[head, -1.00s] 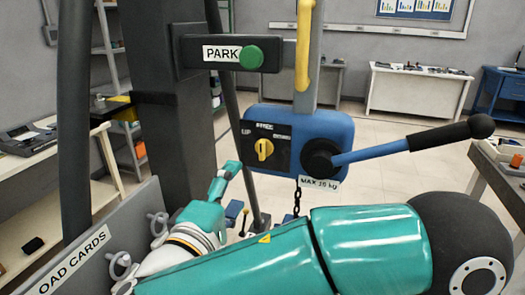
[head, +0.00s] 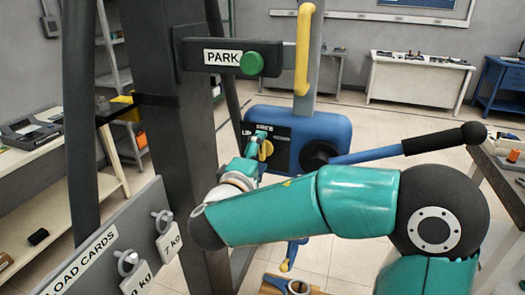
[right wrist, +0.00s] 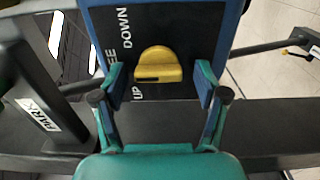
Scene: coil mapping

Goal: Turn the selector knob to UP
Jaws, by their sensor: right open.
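The yellow selector knob (right wrist: 160,65) sits on a black panel on the blue box (head: 333,135). White lettering UP, FREE and DOWN is beside it, partly hidden in the right wrist view. A dark mark is on the knob's lower left in that view. I cannot tell for sure which label the knob points to. My right gripper (right wrist: 160,78) is open, with one finger on either side of the knob and a gap to each. In the head view the knob (head: 266,150) is partly covered by the right gripper (head: 258,142). My left gripper is not in view.
A blue lever (head: 380,153) with a black handle sticks out right of the box. A bar with a PARK label and green button (head: 252,63) is above. The load cards board (head: 92,262) stands at lower left. A grey post (head: 166,110) stands left of the box.

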